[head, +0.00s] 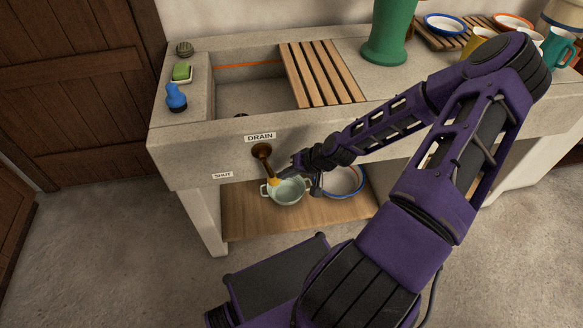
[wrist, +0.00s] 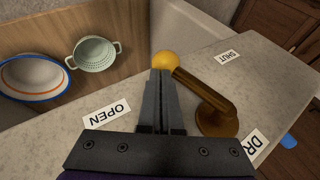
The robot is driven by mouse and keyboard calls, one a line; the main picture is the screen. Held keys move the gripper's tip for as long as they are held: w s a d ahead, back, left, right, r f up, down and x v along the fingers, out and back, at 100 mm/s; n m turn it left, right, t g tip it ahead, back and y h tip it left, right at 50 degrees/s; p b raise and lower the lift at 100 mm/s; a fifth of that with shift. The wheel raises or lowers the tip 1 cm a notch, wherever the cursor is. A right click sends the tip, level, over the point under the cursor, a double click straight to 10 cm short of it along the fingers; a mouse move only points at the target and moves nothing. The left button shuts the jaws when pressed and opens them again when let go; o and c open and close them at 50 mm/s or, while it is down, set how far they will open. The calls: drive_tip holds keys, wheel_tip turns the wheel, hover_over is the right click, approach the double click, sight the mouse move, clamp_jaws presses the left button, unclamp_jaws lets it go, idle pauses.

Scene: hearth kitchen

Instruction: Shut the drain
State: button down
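The drain lever (head: 266,165) is a dark bronze arm with a yellow ball end (head: 273,182), mounted on the stone sink front under the DRAIN label (head: 260,137). It hangs downward, between the SHUT label (head: 222,175) on the left and the OPEN label (wrist: 106,115), which my arm hides in the head view. In the wrist view the lever (wrist: 205,95) and yellow ball (wrist: 166,62) lie just beyond my fingertips. My gripper (wrist: 161,74) has its fingers together, empty, on the OPEN side of the lever by the ball. I cannot tell whether they touch.
A pale two-handled colander (head: 286,192) and a blue-rimmed bowl (head: 343,183) stand on the wooden shelf (head: 240,222) below. The basin (head: 250,92) has a slatted wooden rack (head: 322,72) across its right side. A blue bottle (head: 176,98) stands on the left ledge.

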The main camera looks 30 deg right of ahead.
sight(273, 181)
drive_tip(key=shift+y, duration=0.4)
drive_tip(key=shift+w+a+f, duration=0.2)
drive_tip(key=shift+a+f, duration=0.35)
drive_tip(key=shift+a, duration=0.3)
drive_tip(key=shift+w+a+f, duration=0.15)
drive_tip(key=shift+a+f, duration=0.4)
drive_tip(key=shift+a, duration=0.25)
drive_tip(key=shift+w+a+f+b, duration=0.1)
drive_tip(key=shift+w+a+b, duration=0.05)
drive_tip(key=shift+a+b, duration=0.15)
drive_tip(key=shift+w+a, duration=0.25)
drive_tip(key=shift+a, duration=0.55)
